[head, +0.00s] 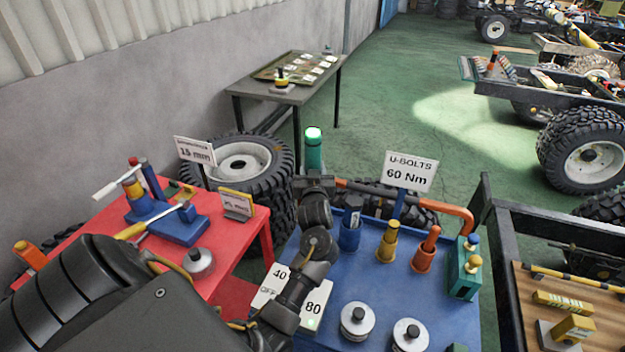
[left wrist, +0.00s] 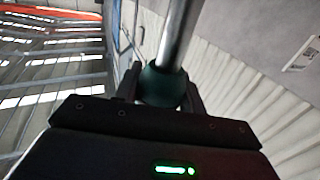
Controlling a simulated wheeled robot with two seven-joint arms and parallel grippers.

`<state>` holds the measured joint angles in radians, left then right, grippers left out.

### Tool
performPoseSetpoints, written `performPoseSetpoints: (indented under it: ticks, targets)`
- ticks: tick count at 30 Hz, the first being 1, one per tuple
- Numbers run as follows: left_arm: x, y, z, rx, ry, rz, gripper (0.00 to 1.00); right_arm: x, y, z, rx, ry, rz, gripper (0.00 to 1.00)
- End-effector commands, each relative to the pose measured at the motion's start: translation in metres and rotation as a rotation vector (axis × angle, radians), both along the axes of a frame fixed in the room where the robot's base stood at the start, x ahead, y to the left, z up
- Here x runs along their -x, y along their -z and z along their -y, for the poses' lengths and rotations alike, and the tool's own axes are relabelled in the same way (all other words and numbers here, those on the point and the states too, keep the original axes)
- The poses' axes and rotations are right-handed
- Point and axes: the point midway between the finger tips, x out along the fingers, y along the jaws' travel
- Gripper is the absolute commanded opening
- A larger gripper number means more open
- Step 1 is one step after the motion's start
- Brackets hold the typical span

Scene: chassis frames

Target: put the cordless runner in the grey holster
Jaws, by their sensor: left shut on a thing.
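My left gripper (head: 315,182) is raised above the back left corner of the blue table. I cannot tell for certain that this is the cordless runner. I cannot make out a grey holster; my arm hides part of the blue table. My right gripper is not in view.
The blue table (head: 375,285) carries blue (head: 349,238), yellow (head: 387,246) and orange (head: 424,256) holders, weights and a "U-BOLTS 60 Nm" sign (head: 410,172). An orange pipe (head: 400,194) crosses its back. A red table (head: 105,218) with tools stands left. A dark frame borders the right.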

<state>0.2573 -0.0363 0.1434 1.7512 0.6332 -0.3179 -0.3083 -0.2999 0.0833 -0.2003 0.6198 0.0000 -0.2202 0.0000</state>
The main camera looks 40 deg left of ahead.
Motion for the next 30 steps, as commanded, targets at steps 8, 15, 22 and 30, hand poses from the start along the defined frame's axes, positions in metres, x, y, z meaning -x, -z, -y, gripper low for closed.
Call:
performPoseSetpoints:
  ticks: [8,15,22,30]
  targets:
    - [0.0,0.006,0.0,-0.003,-0.001,0.004,0.0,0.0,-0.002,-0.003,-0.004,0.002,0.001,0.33]
    - [0.0,0.035,0.0,-0.003,0.0,0.002,0.0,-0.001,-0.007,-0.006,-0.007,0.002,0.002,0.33]
    - [0.0,0.041,0.0,-0.002,0.0,0.006,0.0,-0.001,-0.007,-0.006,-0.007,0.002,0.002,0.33]
    - [0.0,0.047,0.0,0.0,0.0,0.0,0.41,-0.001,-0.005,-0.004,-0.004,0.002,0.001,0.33]
